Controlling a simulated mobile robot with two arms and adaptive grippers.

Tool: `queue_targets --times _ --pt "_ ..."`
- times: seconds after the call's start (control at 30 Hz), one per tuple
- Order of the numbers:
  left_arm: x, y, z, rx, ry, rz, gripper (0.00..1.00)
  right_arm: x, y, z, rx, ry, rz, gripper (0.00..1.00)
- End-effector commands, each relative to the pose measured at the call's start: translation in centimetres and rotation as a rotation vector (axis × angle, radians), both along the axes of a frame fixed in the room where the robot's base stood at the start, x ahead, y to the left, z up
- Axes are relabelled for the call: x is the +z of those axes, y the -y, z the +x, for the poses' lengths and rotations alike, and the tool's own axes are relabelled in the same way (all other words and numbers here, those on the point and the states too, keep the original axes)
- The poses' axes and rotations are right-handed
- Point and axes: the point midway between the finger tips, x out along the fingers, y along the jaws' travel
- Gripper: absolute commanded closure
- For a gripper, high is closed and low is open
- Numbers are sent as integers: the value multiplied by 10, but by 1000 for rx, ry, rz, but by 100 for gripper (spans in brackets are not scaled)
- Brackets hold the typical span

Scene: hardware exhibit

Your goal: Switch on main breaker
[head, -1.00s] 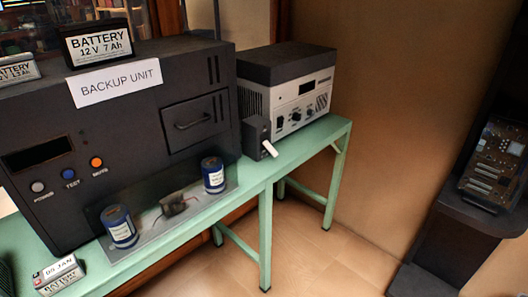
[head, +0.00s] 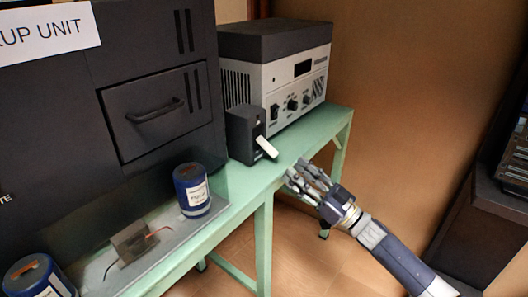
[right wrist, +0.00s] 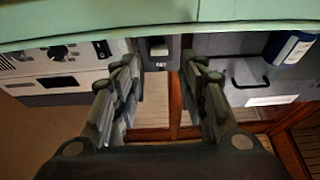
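The main breaker (head: 243,136) is a small dark box with a white lever (head: 266,147) that points out and down. It stands on the green table in front of the grey power supply. My right gripper (head: 298,176) is in front of the table edge, to the right of and below the lever, apart from it. In the right wrist view, which looks upside down, the fingers (right wrist: 165,92) are spread with nothing between them, and the breaker (right wrist: 159,50) shows beyond the gap. My left gripper is out of view.
The green table (head: 238,189) has a clear strip before the breaker. The power supply (head: 290,92) stands behind it. The black backup unit (head: 150,72) is at left, with blue cylinders (head: 193,190) in front. A dark stand (head: 478,222) is at right.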

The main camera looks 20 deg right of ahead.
Motion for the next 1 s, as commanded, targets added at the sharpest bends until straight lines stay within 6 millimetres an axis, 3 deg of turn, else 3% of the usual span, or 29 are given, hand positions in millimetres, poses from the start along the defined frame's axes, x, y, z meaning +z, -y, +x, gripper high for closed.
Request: queue_targets --times 0.5,0.93,1.0 --pt "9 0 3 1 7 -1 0 34 -49 65 -4 0 0 60" --pt "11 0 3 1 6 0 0 37 -56 73 -5 -3 0 60" --pt "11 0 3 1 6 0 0 37 -56 72 -5 -3 0 74"
